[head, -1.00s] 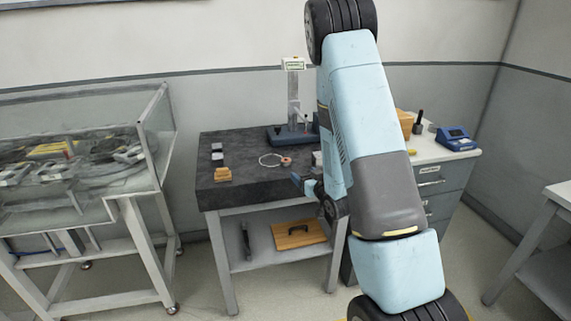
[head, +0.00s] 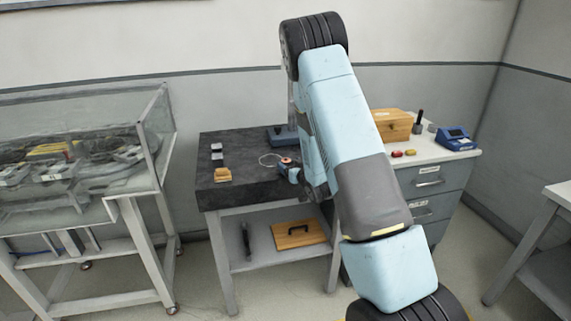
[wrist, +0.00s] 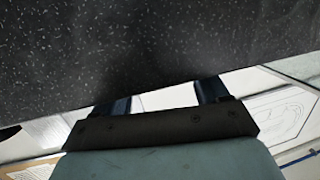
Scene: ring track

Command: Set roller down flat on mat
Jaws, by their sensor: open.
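My gripper (head: 290,174) is over the front right part of the dark stone table, partly hidden behind my arm in the head view. In the wrist view my gripper (wrist: 164,96) has its two dark fingers spread apart with nothing between them. A small orange-pink round piece (head: 287,161) sits just beyond the gripper, by the right side of a thin white ring (head: 265,160). It may be the roller, but it is too small to be sure. I cannot make out a separate mat. No roller shows in the wrist view.
The speckled dark tabletop (wrist: 150,45) fills the upper wrist view. A gauge stand base (head: 281,136) is at the table's back. A wooden box (head: 392,125) and blue device (head: 455,138) stand on the right cabinet.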

